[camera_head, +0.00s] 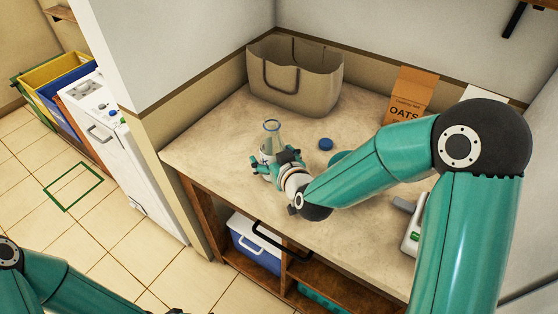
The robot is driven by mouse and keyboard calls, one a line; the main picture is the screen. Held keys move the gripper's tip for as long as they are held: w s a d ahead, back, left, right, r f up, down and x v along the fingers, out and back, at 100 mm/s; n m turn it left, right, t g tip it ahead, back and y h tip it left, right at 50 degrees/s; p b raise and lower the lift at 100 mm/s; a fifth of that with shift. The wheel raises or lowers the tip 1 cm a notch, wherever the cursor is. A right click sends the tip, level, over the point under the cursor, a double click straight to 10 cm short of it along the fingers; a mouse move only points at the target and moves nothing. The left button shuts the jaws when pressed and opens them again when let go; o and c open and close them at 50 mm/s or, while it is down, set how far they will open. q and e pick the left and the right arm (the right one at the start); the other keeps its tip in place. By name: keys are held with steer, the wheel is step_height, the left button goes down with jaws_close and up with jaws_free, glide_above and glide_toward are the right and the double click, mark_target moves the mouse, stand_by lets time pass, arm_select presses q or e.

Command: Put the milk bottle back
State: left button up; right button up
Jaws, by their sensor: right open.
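A glass bottle (272,134) with an open neck, which looks like the milk bottle, stands upright on the counter (215,150) near its front left edge. My right gripper (268,161) is at its lower body, with fingers on both sides of it. The fingers are open, and the gripper and wrist hide part of the bottle's lower body. I cannot tell whether a finger touches the glass. A round blue cap (326,144) lies on the counter to the right of the bottle.
A beige tote bag (300,88) stands at the back, with an oats box (411,92) to its right. My right arm covers the counter's right part. A blue and white cooler (252,245) sits on the shelf below. The counter's left part is clear.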

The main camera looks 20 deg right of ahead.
steer(key=shift+s+r, duration=0.15)
steer(key=shift+s, duration=0.15)
steer(key=b+v, duration=0.1)
steer(key=v, duration=0.3)
steer(key=shift+s, duration=0.15)
steer(key=b+v, duration=0.6)
steer(key=v, duration=0.1)
steer(key=shift+s, duration=0.1)
